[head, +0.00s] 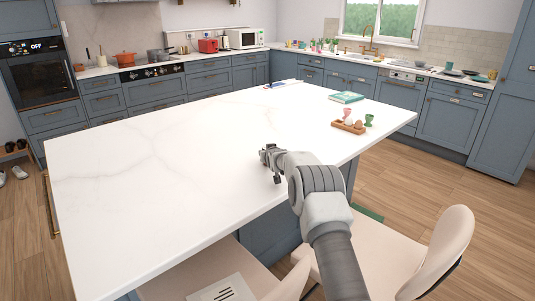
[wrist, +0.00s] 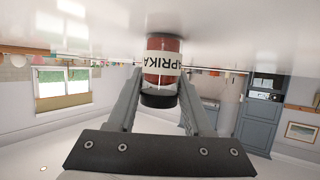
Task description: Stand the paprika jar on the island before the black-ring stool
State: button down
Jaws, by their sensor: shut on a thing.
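The paprika jar (wrist: 163,68), red with a white label and a dark lid, is between the fingers of my gripper (wrist: 160,98) in the wrist view, which is upside down. My gripper is shut on it. The jar is upright, its base at or just above the white island top; I cannot tell if it touches. In the head view my gripper (head: 271,161) is over the island (head: 150,160) near its stool-side edge, and the jar is not discernible. Two cream stools stand at that edge, one at right (head: 449,243) and one at bottom (head: 180,285). Their ring colours are not clear.
A white printed item (head: 225,289) lies on the bottom stool. The island's middle and left are clear.

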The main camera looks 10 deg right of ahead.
jog(key=shift+c, duration=1.1)
grip_release()
